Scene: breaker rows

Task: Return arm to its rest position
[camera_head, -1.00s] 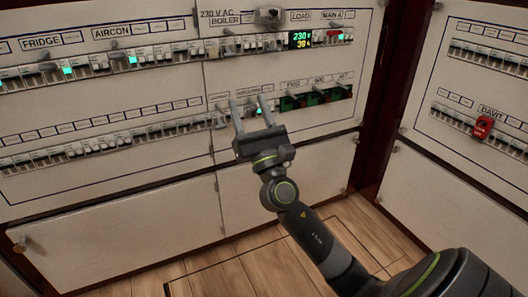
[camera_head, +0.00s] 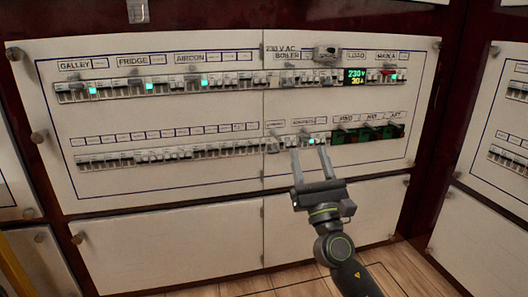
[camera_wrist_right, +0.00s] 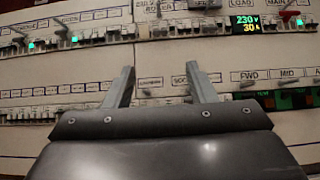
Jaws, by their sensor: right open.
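My right gripper (camera_head: 310,161) is in front of the lower breaker row, just left of the green-backed FWD, MID and AFT switches (camera_head: 367,132). Its two fingers are apart with nothing between them. In the right wrist view the open fingers (camera_wrist_right: 163,88) point at the panel, below the upper breaker row (camera_wrist_right: 70,38). I cannot tell whether the fingertips touch the panel. My right arm comes up from the bottom right in the head view. My left gripper is not in view.
The white breaker panel (camera_head: 170,112) has an upper row with lit green indicators and a 230 V display (camera_head: 355,76). A second panel (camera_head: 490,225) stands at the right behind a dark red frame. Wooden floor (camera_head: 400,262) shows at the lower right.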

